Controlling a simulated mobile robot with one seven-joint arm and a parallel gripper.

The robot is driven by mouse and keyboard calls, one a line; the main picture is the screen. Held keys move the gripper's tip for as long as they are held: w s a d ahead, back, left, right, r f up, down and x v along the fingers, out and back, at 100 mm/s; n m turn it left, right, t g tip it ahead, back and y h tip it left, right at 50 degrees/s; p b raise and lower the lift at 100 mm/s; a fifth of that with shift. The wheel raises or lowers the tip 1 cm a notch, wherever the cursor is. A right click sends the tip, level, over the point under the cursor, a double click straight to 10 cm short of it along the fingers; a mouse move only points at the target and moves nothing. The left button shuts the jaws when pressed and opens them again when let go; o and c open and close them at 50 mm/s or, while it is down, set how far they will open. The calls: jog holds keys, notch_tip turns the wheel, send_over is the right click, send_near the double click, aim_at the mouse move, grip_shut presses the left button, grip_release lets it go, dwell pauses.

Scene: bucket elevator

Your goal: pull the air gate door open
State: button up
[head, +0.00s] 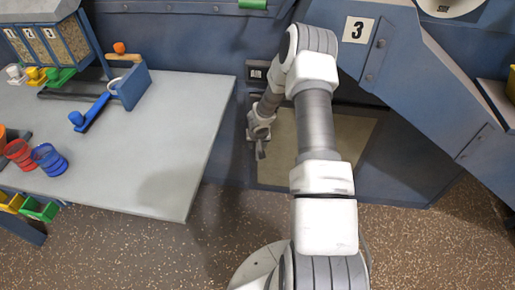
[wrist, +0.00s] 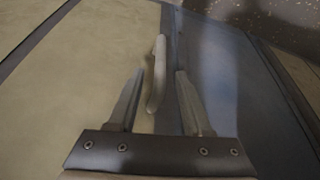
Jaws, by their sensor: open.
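The air gate door looks like the tan panel (head: 275,165) low in the blue machine wall in the head view. It fills the left of the wrist view (wrist: 85,65). A pale curved bar handle (wrist: 157,75) stands near the panel's edge beside a dark strip. My gripper (wrist: 160,76) is open, with one finger on each side of the handle in the wrist view. I see no finger touching it, and cannot tell how deep it sits between them. In the head view my gripper (head: 261,150) is at the panel's upper left, and my arm hides part of the panel.
A grey table (head: 170,130) stands left of the panel, with red and blue cups (head: 48,158) and a blue-handled lever (head: 92,112) on it. A sloping blue chute (head: 435,90) crosses the right. Speckled floor (head: 180,245) lies open in front.

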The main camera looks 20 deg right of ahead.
aim_at(258, 146)
jog(key=shift+x, duration=1.85)
jog(key=shift+c, duration=0.3)
grip_shut()
